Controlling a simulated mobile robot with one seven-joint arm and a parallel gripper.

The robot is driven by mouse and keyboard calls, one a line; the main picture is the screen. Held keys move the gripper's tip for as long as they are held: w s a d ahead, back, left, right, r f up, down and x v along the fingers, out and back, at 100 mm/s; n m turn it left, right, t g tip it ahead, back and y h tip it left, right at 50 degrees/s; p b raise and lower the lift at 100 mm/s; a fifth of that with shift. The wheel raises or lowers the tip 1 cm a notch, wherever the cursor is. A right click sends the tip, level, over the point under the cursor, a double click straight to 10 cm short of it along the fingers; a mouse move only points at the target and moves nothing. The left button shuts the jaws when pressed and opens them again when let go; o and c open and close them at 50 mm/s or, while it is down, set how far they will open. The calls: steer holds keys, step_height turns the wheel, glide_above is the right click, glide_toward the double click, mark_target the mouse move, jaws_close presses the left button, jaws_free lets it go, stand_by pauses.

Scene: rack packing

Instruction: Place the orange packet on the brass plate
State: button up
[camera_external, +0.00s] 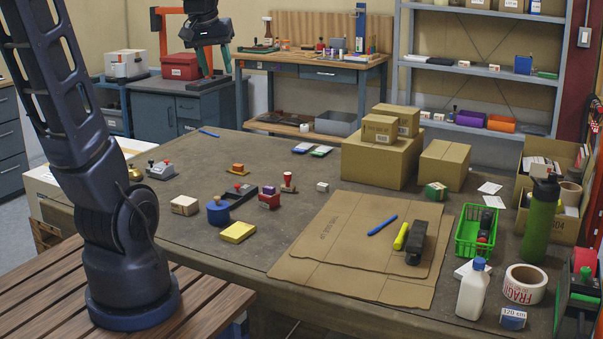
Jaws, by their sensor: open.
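My gripper (216,66) hangs from the top of the view, high over the back left of the workbench. It is open, with nothing seen between its fingers. A small orange item (239,167), which may be the orange packet, sits on the bench below and right of it, with a darker piece under or beside it. It is too small to make out fully. A brass-coloured rounded object (134,173) stands at the left by my arm. I cannot tell whether it is the brass plate, and no other plate shows clearly.
Near the orange item are a blue round piece (218,212), a yellow block (238,232) and a red-and-purple block (269,198). Cardboard sheets (330,262) cover the middle right. Boxes (382,160) stand behind them. A green basket (466,232) and bottle (540,218) stand right.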

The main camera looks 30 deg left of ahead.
steer(key=s+d+f+m, duration=0.1)
steer(key=s+f+m, duration=0.1)
steer(key=s, duration=0.5)
steer(key=s+d+f+m+t, duration=0.1)
steer(key=s+d+f+m, duration=0.1)
steer(key=s, duration=0.5)
steer(key=shift+f, duration=0.35)
